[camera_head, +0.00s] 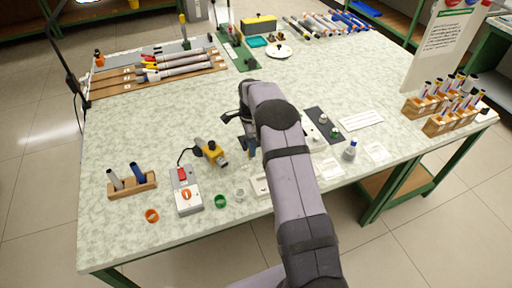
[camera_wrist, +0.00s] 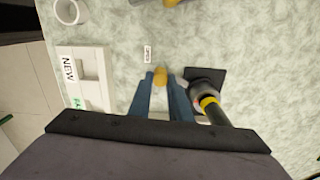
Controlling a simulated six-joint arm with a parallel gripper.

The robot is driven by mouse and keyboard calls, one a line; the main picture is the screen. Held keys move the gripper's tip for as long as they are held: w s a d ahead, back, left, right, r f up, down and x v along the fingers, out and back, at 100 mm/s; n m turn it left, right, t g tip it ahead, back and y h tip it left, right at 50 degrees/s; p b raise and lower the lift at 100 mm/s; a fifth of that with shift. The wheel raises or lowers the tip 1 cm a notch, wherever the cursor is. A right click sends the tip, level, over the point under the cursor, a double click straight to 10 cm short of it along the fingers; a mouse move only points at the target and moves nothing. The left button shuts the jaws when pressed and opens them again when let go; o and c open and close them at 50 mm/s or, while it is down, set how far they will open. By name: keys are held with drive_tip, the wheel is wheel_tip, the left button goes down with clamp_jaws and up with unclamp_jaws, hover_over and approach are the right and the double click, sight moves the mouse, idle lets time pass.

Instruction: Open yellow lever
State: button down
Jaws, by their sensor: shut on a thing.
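My gripper (camera_wrist: 162,92) points down at the bench, with its two blue fingers close together. A small yellow-orange piece (camera_wrist: 160,77) sits between the fingertips, and they are shut on it. It looks like the yellow lever's end, but its base is hidden by the fingers and wrist. To the right, a dark cylinder with a yellow band (camera_wrist: 210,105) stands by a dark square plate (camera_wrist: 207,77); the fingers are apart from the cylinder. In the head view my gripper (camera_head: 246,128) is left of my forearm, which hides much of the lever area.
A grey box with a red switch (camera_head: 185,190) and a green ring (camera_head: 220,201) are at the front. A white tray marked NEW (camera_wrist: 85,75) lies left in the wrist view.

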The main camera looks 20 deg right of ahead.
drive_tip(key=shift+w+a+m, duration=0.2)
drive_tip(key=shift+a+m, duration=0.25)
drive_tip(key=shift+m, duration=0.15)
drive_tip(key=c, duration=1.6)
unclamp_jaws()
drive_tip(key=shift+r+b, duration=0.95)
drive_tip(key=shift+r, duration=2.75)
